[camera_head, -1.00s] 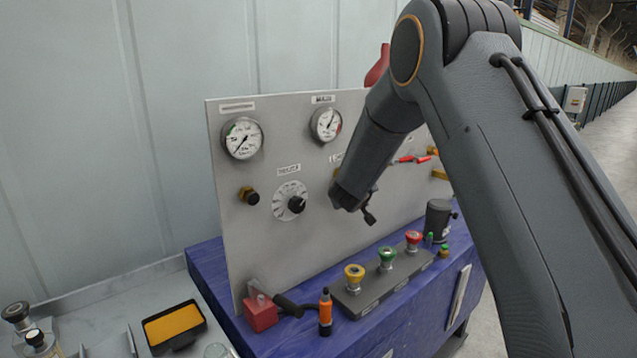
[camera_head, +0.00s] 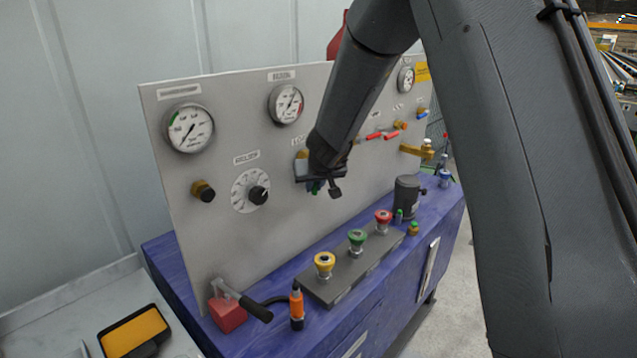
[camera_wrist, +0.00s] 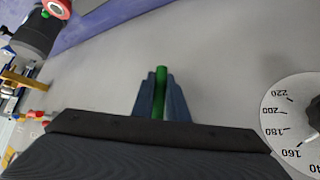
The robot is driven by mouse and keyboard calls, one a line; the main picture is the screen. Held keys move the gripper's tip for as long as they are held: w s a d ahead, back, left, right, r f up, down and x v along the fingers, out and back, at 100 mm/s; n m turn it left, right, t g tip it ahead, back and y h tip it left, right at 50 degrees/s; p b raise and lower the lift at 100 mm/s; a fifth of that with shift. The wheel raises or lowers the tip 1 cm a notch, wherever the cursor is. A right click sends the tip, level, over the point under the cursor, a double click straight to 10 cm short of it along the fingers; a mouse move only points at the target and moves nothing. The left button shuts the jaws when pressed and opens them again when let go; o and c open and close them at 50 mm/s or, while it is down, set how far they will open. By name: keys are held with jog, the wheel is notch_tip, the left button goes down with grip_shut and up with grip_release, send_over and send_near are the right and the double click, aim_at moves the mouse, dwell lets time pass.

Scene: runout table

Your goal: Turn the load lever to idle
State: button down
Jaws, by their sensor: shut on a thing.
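My gripper (camera_head: 318,186) is at the grey upright panel (camera_head: 240,140), right of the white dial with a black knob (camera_head: 258,194). In the wrist view its blue fingers (camera_wrist: 160,97) are shut on a green lever (camera_wrist: 161,90), a slim bar lying lengthwise between them.
Yellow, green and red push buttons (camera_head: 357,239) stand on a grey box below my gripper. A black-handled lever on a red block (camera_head: 227,312) and an orange tool (camera_head: 297,308) are front left. Red-handled valves (camera_head: 385,133) are to the right on the panel.

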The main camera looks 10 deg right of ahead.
jog(key=shift+d, duration=0.1)
jog(key=c, duration=1.8)
grip_release()
jog(key=shift+o, duration=0.2)
jog(key=shift+s+r, duration=0.3)
jog(key=shift+r, duration=0.15)
jog(key=v, duration=0.6)
jog(key=shift+s+r, duration=0.2)
jog(key=shift+s, duration=0.1)
